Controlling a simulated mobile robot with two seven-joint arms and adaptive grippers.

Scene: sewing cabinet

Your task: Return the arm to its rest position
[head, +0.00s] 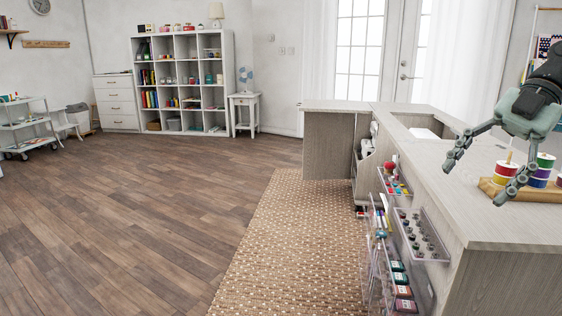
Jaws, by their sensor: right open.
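My right gripper (478,176) is at the right of the head view, above the sewing cabinet's top (420,160). Its fingers are spread apart with nothing between them. It hangs in front of a wooden spool holder (545,193) that carries colored thread spools (542,172), and it hides part of them. In this one view I cannot tell how far above the top the fingertips are. My left gripper is not in view.
The cabinet's open door bears clear racks (421,240) of bobbins and bottles, jutting over a woven rug (290,230). The wood floor (130,220) at left is clear. A white shelf (186,82), a drawer unit (117,103) and a cart (28,130) stand farther back.

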